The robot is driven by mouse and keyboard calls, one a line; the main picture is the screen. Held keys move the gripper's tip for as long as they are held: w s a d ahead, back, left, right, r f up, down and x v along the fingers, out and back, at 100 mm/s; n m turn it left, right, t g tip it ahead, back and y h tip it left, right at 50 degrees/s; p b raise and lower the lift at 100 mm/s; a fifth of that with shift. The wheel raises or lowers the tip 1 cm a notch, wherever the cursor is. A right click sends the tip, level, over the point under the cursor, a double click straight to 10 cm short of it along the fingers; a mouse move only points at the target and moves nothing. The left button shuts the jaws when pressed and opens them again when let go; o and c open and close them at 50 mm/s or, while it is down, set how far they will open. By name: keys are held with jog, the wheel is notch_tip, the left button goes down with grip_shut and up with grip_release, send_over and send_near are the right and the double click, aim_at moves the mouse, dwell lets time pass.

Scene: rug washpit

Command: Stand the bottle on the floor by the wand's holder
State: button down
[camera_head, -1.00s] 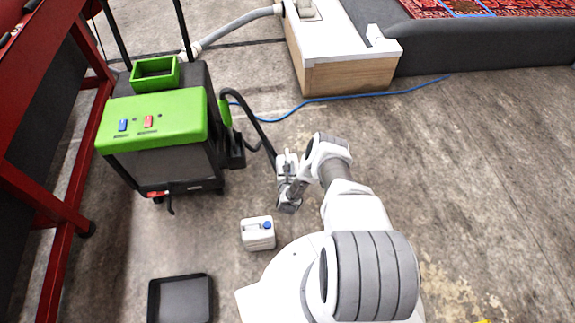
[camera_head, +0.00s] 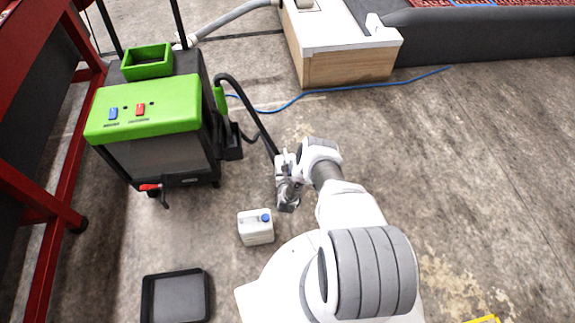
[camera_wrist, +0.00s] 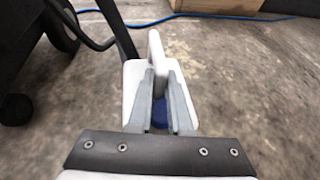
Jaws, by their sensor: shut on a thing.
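My gripper (camera_wrist: 160,90) is shut on the handle of a white bottle (camera_wrist: 133,85) with a blue cap, partly hidden behind the fingers. In the head view my gripper (camera_head: 287,188) is low in front of my arm, and a white part of the bottle (camera_head: 281,165) shows beside it. Whether the bottle touches the floor I cannot tell. The wand's black holder (camera_head: 232,148) is on the right side of the green and black machine (camera_head: 150,110), left of my gripper. The black wand (camera_head: 265,135) slants from there down toward the bottle.
A second white jug (camera_head: 256,232) with a blue cap stands on the floor left of my base. A black tray (camera_head: 146,300) lies at the front left. A blue hose (camera_head: 330,97) crosses behind. Red racking (camera_head: 45,190) stands left; open floor lies right.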

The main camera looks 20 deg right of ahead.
jog(key=shift+w, duration=0.15)
jog(key=c, duration=0.8)
grip_release()
jog(key=shift+o, duration=0.2)
jog(key=shift+s+f, duration=0.2)
jog(key=shift+s, duration=0.05)
jog(key=shift+s+a+r, duration=0.1)
jog(key=shift+r, duration=0.1)
